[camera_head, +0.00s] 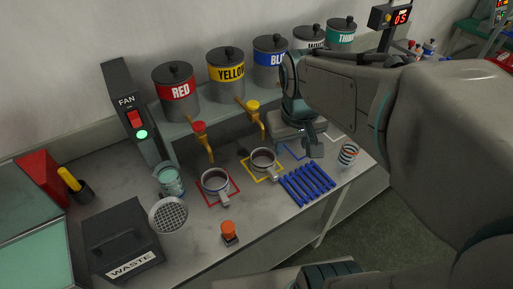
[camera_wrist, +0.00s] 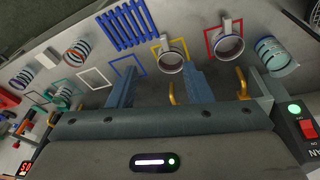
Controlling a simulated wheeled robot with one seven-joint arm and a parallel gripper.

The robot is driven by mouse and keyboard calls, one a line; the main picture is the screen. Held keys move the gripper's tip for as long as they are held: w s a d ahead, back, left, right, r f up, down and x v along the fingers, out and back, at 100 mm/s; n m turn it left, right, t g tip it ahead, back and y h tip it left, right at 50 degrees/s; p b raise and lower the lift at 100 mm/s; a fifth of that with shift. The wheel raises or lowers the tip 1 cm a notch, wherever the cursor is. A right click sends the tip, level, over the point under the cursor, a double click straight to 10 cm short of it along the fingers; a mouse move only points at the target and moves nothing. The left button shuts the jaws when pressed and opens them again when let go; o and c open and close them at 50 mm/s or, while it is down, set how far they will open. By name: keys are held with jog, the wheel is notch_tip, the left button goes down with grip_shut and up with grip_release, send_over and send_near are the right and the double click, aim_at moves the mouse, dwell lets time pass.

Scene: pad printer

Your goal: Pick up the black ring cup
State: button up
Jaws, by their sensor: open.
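No cup shows a plainly black ring. A small clear cup (camera_head: 348,155) with orange and dark bands stands at the counter's right end. In the wrist view a cup with reddish and blue bands (camera_wrist: 78,53) stands at the left. I cannot tell which cup is the black ring one. A grey mug (camera_wrist: 171,62) on a yellow square and another mug (camera_wrist: 229,47) on a red square also show there; both stand upright in the head view. My gripper (camera_wrist: 160,75) is open and empty, its fingers apart above the counter. In the head view my gripper (camera_head: 314,145) is partly hidden by my arm.
A blue slatted rack (camera_head: 307,184) lies right of the mugs. Ink drums (camera_head: 175,90) stand on a shelf behind, with taps (camera_head: 203,140) hanging forward. A waste bin (camera_head: 122,240), a glass cup (camera_head: 170,182) and an orange button (camera_head: 229,230) are at the left and front.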

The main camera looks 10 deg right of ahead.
jog(key=w+f+n+g+b, duration=0.3)
jog(key=w+f+b, duration=0.4)
jog(key=w+f, duration=0.85)
send_over(271, 168)
jog(key=shift+y, duration=0.3)
notch_tip(271, 168, down, 8)
jog(key=shift+r, duration=0.1)
jog(key=shift+s+a+f+p, duration=0.1)
jog(key=shift+f+p, duration=0.35)
jog(key=shift+f, duration=2.65)
grip_shut()
